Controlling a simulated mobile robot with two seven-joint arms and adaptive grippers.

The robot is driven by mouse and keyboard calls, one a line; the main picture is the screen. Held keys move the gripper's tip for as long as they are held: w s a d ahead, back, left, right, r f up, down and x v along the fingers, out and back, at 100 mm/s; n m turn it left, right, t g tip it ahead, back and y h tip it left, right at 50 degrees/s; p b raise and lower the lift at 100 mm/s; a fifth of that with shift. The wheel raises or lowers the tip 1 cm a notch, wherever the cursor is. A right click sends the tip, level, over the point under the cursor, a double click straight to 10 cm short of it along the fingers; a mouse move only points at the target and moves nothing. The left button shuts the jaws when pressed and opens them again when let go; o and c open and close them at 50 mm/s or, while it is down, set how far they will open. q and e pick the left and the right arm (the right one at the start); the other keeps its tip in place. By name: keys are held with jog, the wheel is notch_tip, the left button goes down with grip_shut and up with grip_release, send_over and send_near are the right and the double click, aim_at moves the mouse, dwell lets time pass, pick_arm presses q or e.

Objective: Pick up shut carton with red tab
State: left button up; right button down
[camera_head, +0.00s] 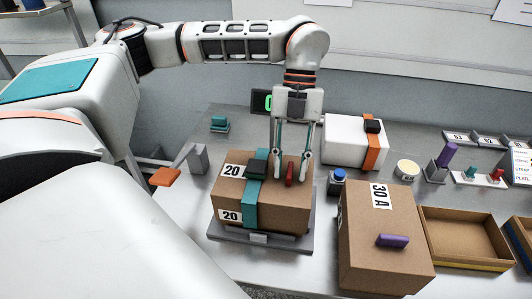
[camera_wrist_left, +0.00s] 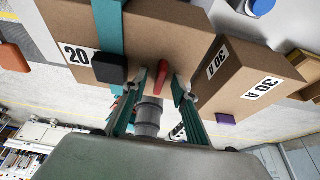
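The brown carton with the red tab (camera_head: 262,208) is shut and sits on a grey plate (camera_head: 260,244). It bears "20" labels, a teal strap (camera_head: 252,203) and a black block (camera_head: 256,170). The red tab (camera_head: 289,175) stands on its top, right of the strap. My left gripper (camera_head: 292,160) points down over the carton with its fingers apart, one on each side of the tab. The left wrist view shows the open fingers (camera_wrist_left: 168,88) near the red tab (camera_wrist_left: 178,58); contact cannot be told. My right gripper is not in view.
A brown "30 A" carton (camera_head: 375,270) with a purple tab stands close on the right, an open cardboard tray (camera_head: 462,262) beside it. Behind are a white box (camera_head: 342,141) with an orange strap and a blue button (camera_head: 339,175). A grey post with an orange paddle (camera_head: 164,177) stands left.

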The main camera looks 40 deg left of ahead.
pick_arm(q)
grip_shut()
jog(key=shift+r, duration=0.1)
